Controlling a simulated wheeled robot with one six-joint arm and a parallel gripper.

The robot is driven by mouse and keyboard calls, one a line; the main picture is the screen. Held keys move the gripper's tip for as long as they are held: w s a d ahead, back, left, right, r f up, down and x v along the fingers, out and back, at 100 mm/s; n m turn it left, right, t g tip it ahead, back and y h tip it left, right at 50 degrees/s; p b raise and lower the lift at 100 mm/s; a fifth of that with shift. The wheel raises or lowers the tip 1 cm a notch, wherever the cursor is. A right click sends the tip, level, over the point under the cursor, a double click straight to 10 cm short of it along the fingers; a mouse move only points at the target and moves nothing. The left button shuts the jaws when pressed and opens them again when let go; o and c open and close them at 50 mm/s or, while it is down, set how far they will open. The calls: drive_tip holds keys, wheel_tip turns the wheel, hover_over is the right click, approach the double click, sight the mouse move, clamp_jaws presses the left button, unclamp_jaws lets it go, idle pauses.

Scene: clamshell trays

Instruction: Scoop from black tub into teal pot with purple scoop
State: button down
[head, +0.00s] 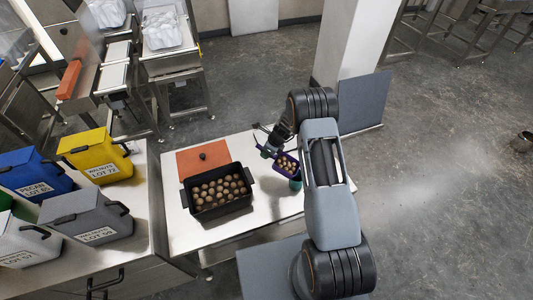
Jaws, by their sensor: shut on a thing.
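The black tub (218,212) sits on the white table and holds many round brown nuts. The purple scoop (276,156) is to the right of the tub, with several brown nuts in it. The teal pot (295,184) shows just below the scoop in the head view, partly hidden by the scoop and my arm. My gripper (266,147) is shut on the purple scoop, at its upper left end. The fingertips are small and partly hidden. I cannot tell the height of the scoop over the pot.
Labelled bins, including a yellow bin (95,155), a blue bin (40,172) and a grey bin (85,219), stand on the left counter. The white table (245,228) is clear in front of the tub.

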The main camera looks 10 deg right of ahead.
drive_tip(key=shift+s+d+r+t+y+b, duration=0.2)
drive_tip(key=shift+r+t+y+b, duration=0.25)
drive_tip(key=shift+b, duration=0.65)
drive_tip(key=shift+s+d+r+t+y+b, duration=0.1)
drive_tip(key=shift+d+r+t+y+b, duration=0.15)
drive_tip(key=shift+r+b, duration=0.6)
drive_tip(key=shift+s+d+r+t+y+b, duration=0.2)
drive_tip(key=shift+r+y+b, duration=0.15)
drive_tip(key=shift+b, duration=1)
idle(0.9)
drive_tip(key=shift+s+d+r+t+y+b, duration=0.45)
drive_tip(key=shift+r+y+b, duration=0.2)
drive_tip(key=shift+b, duration=0.85)
drive_tip(key=shift+s+d+r+t+y+b, duration=0.45)
drive_tip(key=shift+r+b, duration=0.3)
drive_tip(key=shift+b, duration=0.7)
idle(0.8)
